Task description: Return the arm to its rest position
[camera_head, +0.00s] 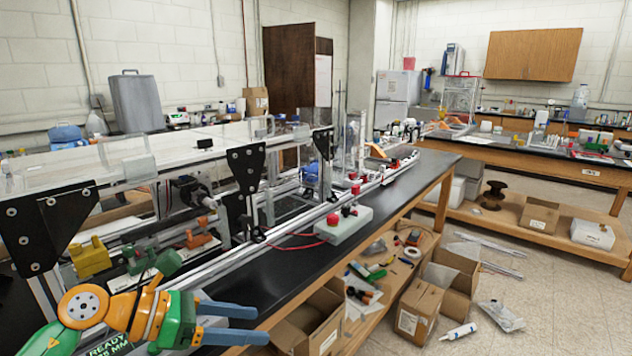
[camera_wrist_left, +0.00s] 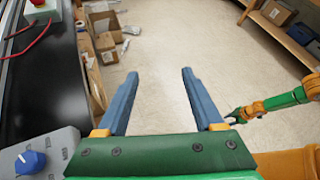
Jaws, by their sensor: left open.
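My left gripper (camera_head: 258,324) shows at the bottom left of the head view, its two blue fingers apart and pointing right. It is in front of the black bench (camera_head: 330,235), near its front edge. In the left wrist view the left gripper (camera_wrist_left: 160,73) is open, with nothing between its fingers and the bare floor beyond them. My other arm, green and orange, shows at the right of the wrist view; its end is small and partly behind the left gripper's finger, so its jaw state is unclear.
The aluminium frame (camera_head: 300,222) with black plates runs along the bench. A grey box with a red button (camera_head: 343,224) sits on it. A box with a blue knob (camera_wrist_left: 42,155) is close to the left gripper. Open cartons (camera_head: 312,318) stand below the bench; floor (camera_head: 560,280) is clear at right.

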